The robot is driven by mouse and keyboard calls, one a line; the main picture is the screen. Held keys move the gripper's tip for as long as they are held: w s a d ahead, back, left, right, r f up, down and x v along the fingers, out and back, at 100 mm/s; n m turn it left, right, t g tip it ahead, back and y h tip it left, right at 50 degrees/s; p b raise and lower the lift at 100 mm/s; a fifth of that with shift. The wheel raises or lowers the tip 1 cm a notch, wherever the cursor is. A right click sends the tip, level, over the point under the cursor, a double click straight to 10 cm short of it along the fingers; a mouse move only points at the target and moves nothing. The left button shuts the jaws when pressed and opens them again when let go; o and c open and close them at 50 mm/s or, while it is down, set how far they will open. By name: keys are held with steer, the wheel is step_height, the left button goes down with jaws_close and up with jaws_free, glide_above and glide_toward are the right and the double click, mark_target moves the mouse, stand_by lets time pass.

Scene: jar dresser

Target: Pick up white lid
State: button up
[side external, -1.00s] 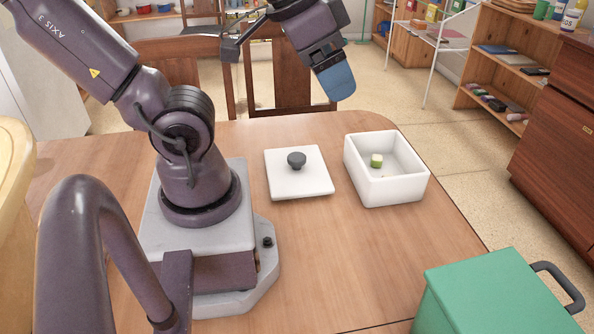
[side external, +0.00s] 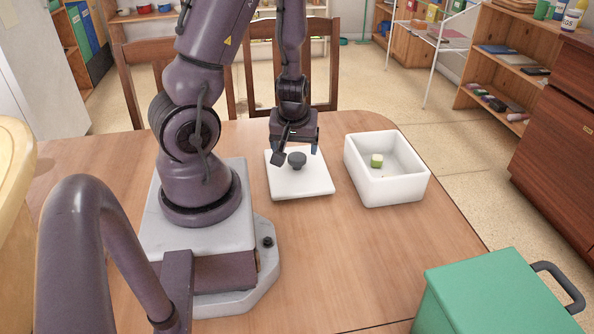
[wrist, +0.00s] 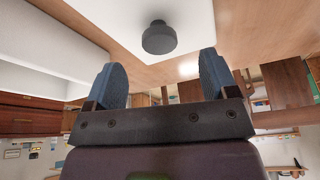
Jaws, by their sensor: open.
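The white lid (side external: 312,185) is a flat square plate lying on the wooden table, with a dark grey round knob (side external: 297,160) at its middle. In the wrist view the lid (wrist: 190,15) is at the top, with its knob (wrist: 158,38) beyond and between the fingertips. My gripper (side external: 296,153) is over the far part of the lid, close to the knob. Its two blue-tipped fingers (wrist: 162,75) are apart with nothing between them. I cannot tell the exact gap between fingertips and knob.
A white open box (side external: 405,188) with a small green piece (side external: 376,160) inside stands right of the lid. A green case (side external: 490,295) with a dark handle is at the front right. The table (side external: 340,255) in front of the lid is bare. Wooden chairs stand behind the table.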

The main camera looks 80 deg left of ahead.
mark_target(297, 156)
steer(key=shift+w+a+r+y, duration=0.1)
steer(key=shift+a+y, duration=0.2)
steer(key=shift+a, duration=0.1)
steer(key=shift+a+f, duration=0.2)
steer(key=shift+f, duration=0.05)
steer(key=shift+x, duration=3.4)
steer(key=shift+w, duration=0.2)
steer(key=shift+c, duration=0.4)
steer(key=c, duration=0.9)
